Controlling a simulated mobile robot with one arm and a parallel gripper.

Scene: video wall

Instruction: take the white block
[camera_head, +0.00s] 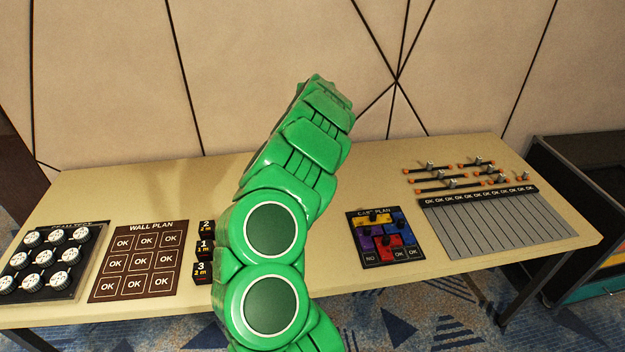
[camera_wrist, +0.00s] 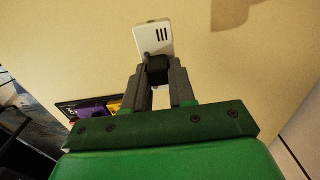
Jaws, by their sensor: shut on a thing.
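The white block (camera_wrist: 154,38) is a pale rectangular piece with several dark slots on its face and a black knob (camera_wrist: 158,69) at its near end. My gripper (camera_wrist: 160,80) is shut on it by the knob, one grey finger on each side. The block sticks out beyond the fingertips, in front of a plain beige surface; its height above the table cannot be told. In the head view my own green arm covers the middle of the table, and neither gripper nor white block shows there.
The table (camera_head: 390,170) carries a tray of round white pieces (camera_head: 44,258), a brown wall plan board (camera_head: 135,260), black numbered blocks (camera_head: 204,248), a plan board with coloured knobbed blocks (camera_head: 385,238) and a slotted grey panel (camera_head: 495,225) with orange-ended bars (camera_head: 450,185) behind it.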

